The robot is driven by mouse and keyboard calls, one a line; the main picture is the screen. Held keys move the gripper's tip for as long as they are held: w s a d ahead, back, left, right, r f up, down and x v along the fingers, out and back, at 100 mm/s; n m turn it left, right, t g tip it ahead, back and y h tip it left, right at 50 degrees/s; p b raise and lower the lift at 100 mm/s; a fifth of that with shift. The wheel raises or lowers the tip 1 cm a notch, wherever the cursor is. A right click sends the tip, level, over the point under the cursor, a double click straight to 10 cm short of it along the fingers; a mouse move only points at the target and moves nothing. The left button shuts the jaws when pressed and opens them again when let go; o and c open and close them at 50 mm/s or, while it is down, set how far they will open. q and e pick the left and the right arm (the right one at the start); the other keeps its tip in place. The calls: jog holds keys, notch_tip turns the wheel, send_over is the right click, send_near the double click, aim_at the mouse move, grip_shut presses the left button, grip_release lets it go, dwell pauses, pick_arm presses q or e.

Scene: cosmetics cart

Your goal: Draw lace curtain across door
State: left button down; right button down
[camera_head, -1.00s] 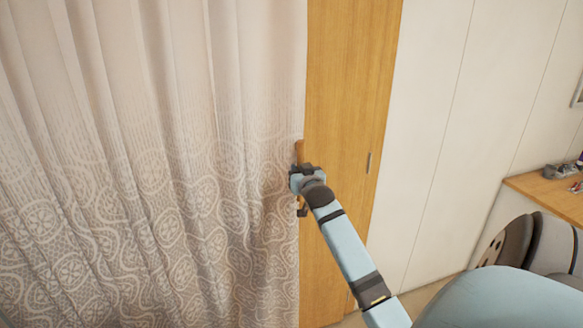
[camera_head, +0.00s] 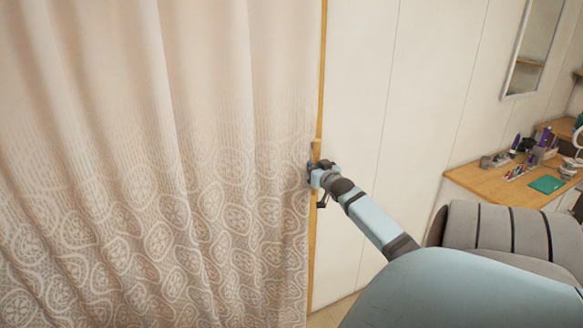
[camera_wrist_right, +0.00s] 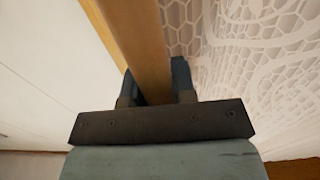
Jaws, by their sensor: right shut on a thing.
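The lace curtain (camera_head: 160,170) hangs in folds over the left half of the head view, plain above and patterned below. Only a narrow strip of wooden door (camera_head: 323,60) shows past its right edge; the curtain hides the rest. My right gripper (camera_head: 315,176) is at the curtain's right edge, at about mid-height in the picture. It is shut on a wooden bar (camera_wrist_right: 140,40) that runs up between its fingers in the right wrist view. Patterned lace (camera_wrist_right: 270,60) lies just right of the bar there. My left gripper is not in view.
A pale panelled wall (camera_head: 420,80) stands right of the door. A wooden counter (camera_head: 480,181) with cosmetics and a mirror (camera_head: 532,45) are at the right. A grey striped chair (camera_head: 495,230) stands below the counter.

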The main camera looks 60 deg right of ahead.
jog(key=s+d, duration=0.3)
jog(key=d, duration=0.2)
jog(key=shift+s+d+r, duration=0.15)
jog(key=shift+s+d, duration=0.05)
jog(key=shift+d, duration=0.15)
jog(key=c, duration=0.9)
grip_release()
jog(key=shift+w, duration=0.1)
jog(key=shift+c, duration=0.2)
jog(key=b+v, duration=0.1)
jog(key=v, duration=1.3)
jog(key=shift+w, duration=0.1)
